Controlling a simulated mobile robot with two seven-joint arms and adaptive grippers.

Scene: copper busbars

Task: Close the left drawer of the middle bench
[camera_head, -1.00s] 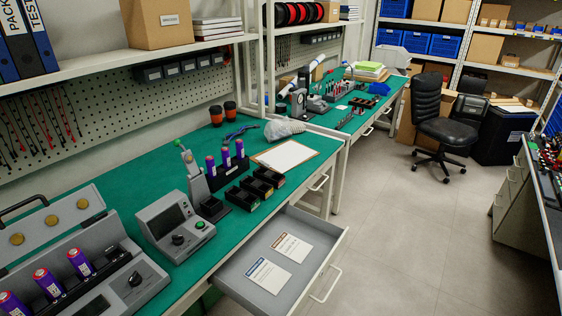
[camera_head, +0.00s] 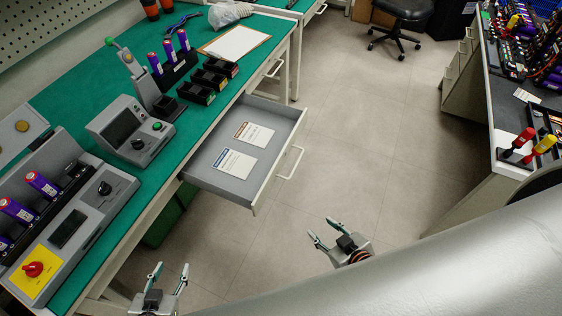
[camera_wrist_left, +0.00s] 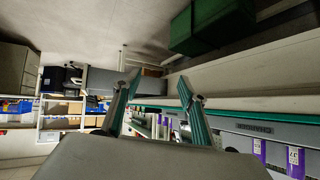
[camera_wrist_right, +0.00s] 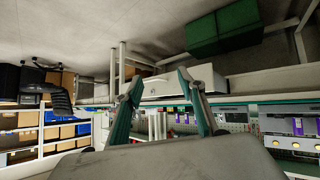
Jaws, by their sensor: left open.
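The left drawer (camera_head: 278,166) of the green-topped bench stands pulled out in the head view. It is a grey tray with two printed cards (camera_head: 240,148) lying inside and a pale bar handle (camera_head: 291,163) on its front. My left gripper (camera_head: 170,270) is open and empty, low in the picture, left of and nearer than the drawer. My right gripper (camera_head: 322,230) is open and empty over the floor, below and right of the handle, apart from it. Both wrist views show spread fingers with nothing between them, left (camera_wrist_left: 154,88) and right (camera_wrist_right: 157,82).
The bench top (camera_head: 85,75) carries a grey tester (camera_head: 130,130), black bins (camera_head: 208,78), purple cells and a white sheet (camera_head: 235,41). A green box (camera_head: 165,220) stands under the bench. Another workbench (camera_head: 500,140) is at right. The floor (camera_head: 370,130) between is clear.

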